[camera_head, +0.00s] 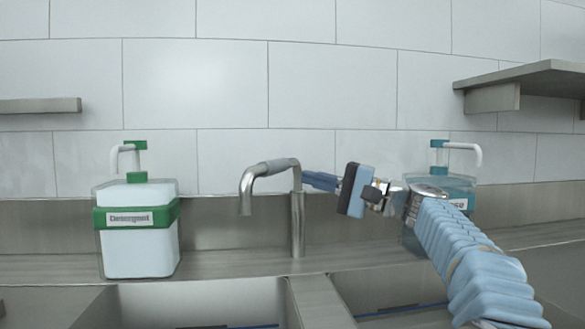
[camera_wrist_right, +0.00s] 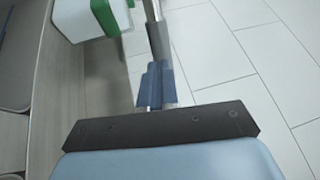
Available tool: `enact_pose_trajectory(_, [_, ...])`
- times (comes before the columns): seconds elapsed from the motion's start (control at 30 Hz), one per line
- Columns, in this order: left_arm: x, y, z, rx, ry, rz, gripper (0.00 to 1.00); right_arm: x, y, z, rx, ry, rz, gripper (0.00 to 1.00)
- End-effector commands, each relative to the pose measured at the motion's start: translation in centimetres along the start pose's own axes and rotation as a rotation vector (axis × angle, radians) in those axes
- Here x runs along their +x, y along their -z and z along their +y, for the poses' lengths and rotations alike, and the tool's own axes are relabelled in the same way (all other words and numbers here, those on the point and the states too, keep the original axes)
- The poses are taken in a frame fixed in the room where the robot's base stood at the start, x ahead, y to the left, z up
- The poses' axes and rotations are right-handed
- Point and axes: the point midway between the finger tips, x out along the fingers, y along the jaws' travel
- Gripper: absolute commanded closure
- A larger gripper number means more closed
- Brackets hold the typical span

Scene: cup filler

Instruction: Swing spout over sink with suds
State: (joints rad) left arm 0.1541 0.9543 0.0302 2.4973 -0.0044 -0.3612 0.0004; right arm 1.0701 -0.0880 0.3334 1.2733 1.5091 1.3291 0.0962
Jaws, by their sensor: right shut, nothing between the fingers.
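The metal faucet has an upright post (camera_head: 297,225) behind the divider between two sink basins. Its curved spout (camera_head: 262,171) reaches out to the left, toward the left basin side, with its end pointing down. My right gripper (camera_head: 312,179) is shut and empty, its fingertips at the right of the spout's bend by the post top; I cannot tell if they touch. In the right wrist view the shut fingers (camera_wrist_right: 155,85) line up with the faucet (camera_wrist_right: 157,38). The left basin (camera_head: 195,300) and right basin (camera_head: 385,287) show only partly; no suds are visible. My left gripper is out of view.
A white and green detergent dispenser (camera_head: 139,245) stands on the ledge at the left. A blue dispenser (camera_head: 457,187) stands at the right, partly behind my right arm. Shelves (camera_head: 525,82) jut from the tiled wall. The ledge between the detergent dispenser and faucet is clear.

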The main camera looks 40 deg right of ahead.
Motion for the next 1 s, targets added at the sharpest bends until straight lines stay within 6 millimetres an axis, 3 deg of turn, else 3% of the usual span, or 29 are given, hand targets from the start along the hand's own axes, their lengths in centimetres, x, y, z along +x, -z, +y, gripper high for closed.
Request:
enact_pose_trajectory(0.1, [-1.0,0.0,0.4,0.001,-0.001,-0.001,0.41,2.3,0.0,-0.3,0.001,0.001,-0.001,1.00])
enact_pose_trajectory(0.3, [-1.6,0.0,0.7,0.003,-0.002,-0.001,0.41,4.5,0.0,-0.2,0.000,0.000,-0.001,1.00])
enact_pose_trajectory(0.77, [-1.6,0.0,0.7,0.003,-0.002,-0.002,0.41,5.1,0.0,0.0,-0.001,0.000,0.002,1.00])
enact_pose_trajectory(1.0, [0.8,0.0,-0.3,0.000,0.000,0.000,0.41,7.5,-0.8,1.1,-0.026,0.000,0.120,1.00])
